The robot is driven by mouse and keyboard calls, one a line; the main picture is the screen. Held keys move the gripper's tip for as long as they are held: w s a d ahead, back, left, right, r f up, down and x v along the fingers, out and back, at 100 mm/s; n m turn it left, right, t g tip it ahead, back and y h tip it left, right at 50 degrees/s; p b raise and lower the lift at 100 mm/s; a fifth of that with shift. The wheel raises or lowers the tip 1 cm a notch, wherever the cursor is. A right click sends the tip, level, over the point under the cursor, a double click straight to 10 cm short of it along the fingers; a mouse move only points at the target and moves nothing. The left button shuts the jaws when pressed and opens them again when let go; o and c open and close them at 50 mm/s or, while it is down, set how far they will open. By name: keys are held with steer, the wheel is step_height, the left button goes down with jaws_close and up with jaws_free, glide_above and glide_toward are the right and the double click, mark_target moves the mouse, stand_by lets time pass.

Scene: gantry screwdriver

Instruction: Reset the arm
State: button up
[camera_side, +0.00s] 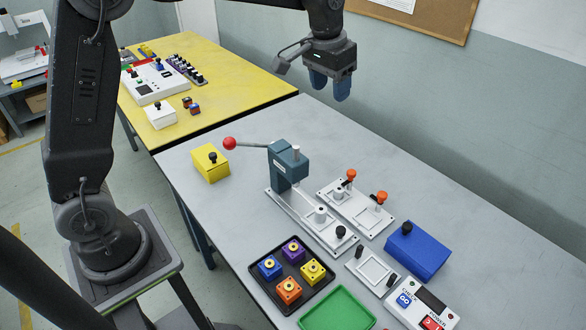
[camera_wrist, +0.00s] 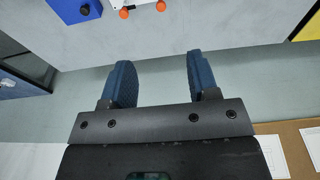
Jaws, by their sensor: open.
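My gripper (camera_side: 331,86) is raised in the air beyond the back edge of the grey table (camera_side: 222,205) in the side view. Its two blue fingers point down and hold nothing. In the wrist view, my gripper (camera_wrist: 160,82) shows its fingers well apart with bare floor and wall between them. No object touches it.
The grey table bears a lever press (camera_side: 287,165), a fixture with orange knobs (camera_side: 355,205), a blue box (camera_side: 417,250), a yellow box (camera_side: 211,164), a black tray (camera_side: 258,267) of coloured blocks, a green tray (camera_side: 338,312) and a button panel (camera_side: 424,303). A yellow table (camera_side: 225,68) stands behind.

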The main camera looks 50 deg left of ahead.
steer(key=s+r+t, duration=0.1)
steer(key=s+r, duration=0.1)
steer(key=s, duration=0.5)
steer(key=s+r+t, duration=0.1)
steer(key=s+r, duration=0.2)
steer(key=s, duration=0.4)
steer(key=s+f, duration=0.2)
steer(key=s, duration=0.4)
steer(key=s+f+t, duration=0.1)
steer(key=s+f, duration=0.1)
steer(key=s, duration=0.5)
steer(key=shift+s+a+f+t, duration=0.25)
steer(key=shift+s+a+t, duration=0.05)
steer(key=shift+a, duration=0.1)
